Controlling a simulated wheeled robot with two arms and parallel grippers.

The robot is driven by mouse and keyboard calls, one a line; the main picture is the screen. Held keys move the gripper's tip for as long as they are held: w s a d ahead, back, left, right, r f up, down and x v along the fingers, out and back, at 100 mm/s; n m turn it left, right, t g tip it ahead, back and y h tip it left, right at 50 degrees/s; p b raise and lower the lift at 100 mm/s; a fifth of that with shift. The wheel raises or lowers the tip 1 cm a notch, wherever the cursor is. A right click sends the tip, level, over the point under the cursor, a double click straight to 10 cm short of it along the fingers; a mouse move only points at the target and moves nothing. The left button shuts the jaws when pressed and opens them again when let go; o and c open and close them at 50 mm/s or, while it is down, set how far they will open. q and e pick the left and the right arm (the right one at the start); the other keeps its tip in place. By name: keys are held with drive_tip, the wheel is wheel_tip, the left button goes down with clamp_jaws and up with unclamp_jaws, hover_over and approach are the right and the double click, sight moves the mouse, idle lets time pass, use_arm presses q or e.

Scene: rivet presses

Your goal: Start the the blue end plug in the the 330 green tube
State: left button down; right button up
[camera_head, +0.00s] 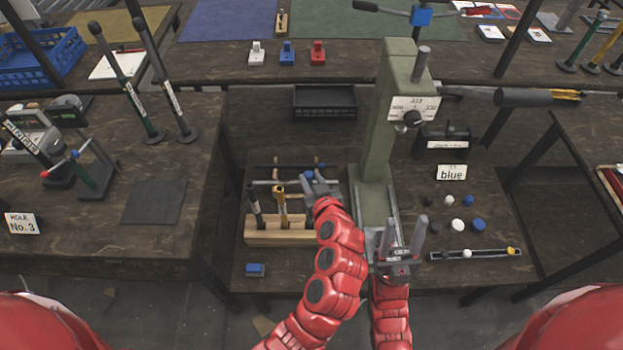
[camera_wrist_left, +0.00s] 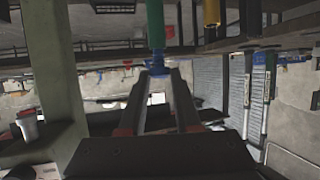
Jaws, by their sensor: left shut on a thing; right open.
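My left gripper (camera_head: 318,186) is shut on a small blue end plug, above the right end of a wooden rack (camera_head: 275,238). In the left wrist view the blue plug (camera_wrist_left: 157,68) sits between the fingertips (camera_wrist_left: 158,76), at the end of the green tube (camera_wrist_left: 155,25) and in line with it. They look touching; I cannot tell how far the plug is in. In the head view my left gripper and arm largely hide the green tube. A black tube (camera_head: 256,208) and a yellow tube (camera_head: 282,207) stand beside it. My right gripper (camera_head: 404,235) is open and empty.
The green press (camera_head: 382,150) stands close to the right of my left gripper. A blue block (camera_head: 255,269) lies in front of the rack.

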use_arm(q)
drive_tip(key=shift+f+b, duration=0.55)
drive_tip(key=c, duration=0.5)
unclamp_jaws()
drive_tip(key=shift+s, duration=0.1)
drive_tip(key=b+v, duration=0.2)
drive_tip(key=v, duration=1.5)
drive_tip(key=shift+s+b, duration=0.2)
drive_tip(key=shift+b, duration=0.2)
